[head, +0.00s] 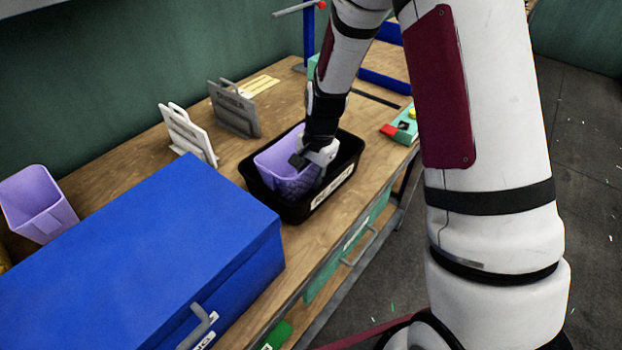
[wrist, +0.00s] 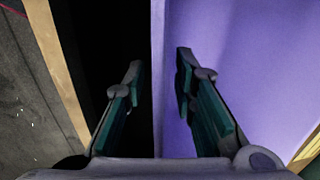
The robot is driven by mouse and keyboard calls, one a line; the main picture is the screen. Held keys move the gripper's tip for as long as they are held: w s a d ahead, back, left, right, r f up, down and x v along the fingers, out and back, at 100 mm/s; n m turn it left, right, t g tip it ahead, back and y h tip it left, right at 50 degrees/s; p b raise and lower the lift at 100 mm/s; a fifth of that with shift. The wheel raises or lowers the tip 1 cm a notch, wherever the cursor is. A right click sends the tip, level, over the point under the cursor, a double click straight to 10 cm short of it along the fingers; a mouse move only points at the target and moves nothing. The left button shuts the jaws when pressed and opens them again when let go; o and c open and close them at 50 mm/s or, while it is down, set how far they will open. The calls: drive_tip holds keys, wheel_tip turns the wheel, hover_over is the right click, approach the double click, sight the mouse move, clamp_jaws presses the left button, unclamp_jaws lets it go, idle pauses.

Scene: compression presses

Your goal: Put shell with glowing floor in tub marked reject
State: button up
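A purple shell (head: 272,170) stands inside a black tub (head: 290,212) on the bench. My gripper (head: 312,163) is down at the shell's right side. In the wrist view, my gripper (wrist: 160,68) is open with its fingers astride the shell's wall (wrist: 158,100): one finger outside over the dark tub, one inside the shell, with gaps beside the wall. A second purple shell (head: 38,208) stands at the far left, partly behind the blue box. No glow shows in either shell; their floors are mostly hidden.
A large blue box (head: 150,250) with a handle fills the front left of the bench. A white plate stand (head: 188,135) and a grey one (head: 235,108) stand behind the tub. A teal control box (head: 404,125) with red and yellow buttons is at the right edge.

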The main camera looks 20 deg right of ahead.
wheel_tip(320, 180, up, 11)
drive_tip(key=s, duration=0.1)
drive_tip(key=s+d+r+n+t, duration=0.15)
drive_tip(key=s+r+n, duration=0.45)
drive_tip(key=s+r, duration=0.75)
drive_tip(key=s+r+n+t, duration=0.1)
drive_tip(key=s+r+n, duration=0.2)
drive_tip(key=s, duration=1)
drive_tip(key=shift+s+d+r+n+h, duration=0.15)
drive_tip(key=shift+s+d+n+h, duration=0.2)
drive_tip(key=shift+n, duration=0.75)
drive_tip(key=shift+w+a, duration=0.15)
